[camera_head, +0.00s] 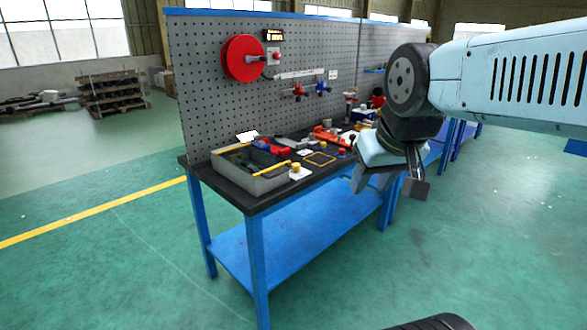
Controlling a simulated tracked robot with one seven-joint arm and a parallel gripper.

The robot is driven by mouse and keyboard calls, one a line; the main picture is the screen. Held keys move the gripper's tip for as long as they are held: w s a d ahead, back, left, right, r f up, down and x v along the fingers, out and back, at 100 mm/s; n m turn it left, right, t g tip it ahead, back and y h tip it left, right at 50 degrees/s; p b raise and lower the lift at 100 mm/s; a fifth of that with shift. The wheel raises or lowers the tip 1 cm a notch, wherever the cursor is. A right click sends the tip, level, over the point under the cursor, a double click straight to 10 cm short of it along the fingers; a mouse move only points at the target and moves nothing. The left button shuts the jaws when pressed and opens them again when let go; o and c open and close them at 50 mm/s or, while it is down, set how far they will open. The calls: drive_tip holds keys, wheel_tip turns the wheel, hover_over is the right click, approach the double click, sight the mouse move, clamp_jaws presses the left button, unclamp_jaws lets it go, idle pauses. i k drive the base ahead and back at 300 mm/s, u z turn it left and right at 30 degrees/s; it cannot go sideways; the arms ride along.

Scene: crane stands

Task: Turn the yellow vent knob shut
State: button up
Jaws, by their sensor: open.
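A small yellow knob (295,167) sits on a white block at the front edge of the dark bench top, just right of the grey tray. My gripper (390,187) hangs in the air to the right of both, in front of the bench, pointing down. Its fingers are apart and nothing shows between them. It touches neither yellow part.
Green floor in front is clear.

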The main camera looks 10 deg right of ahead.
sight(296, 167)
drive_tip(key=u, duration=0.25)
drive_tip(key=i, duration=1.2)
drive_tip(key=z, duration=0.4)
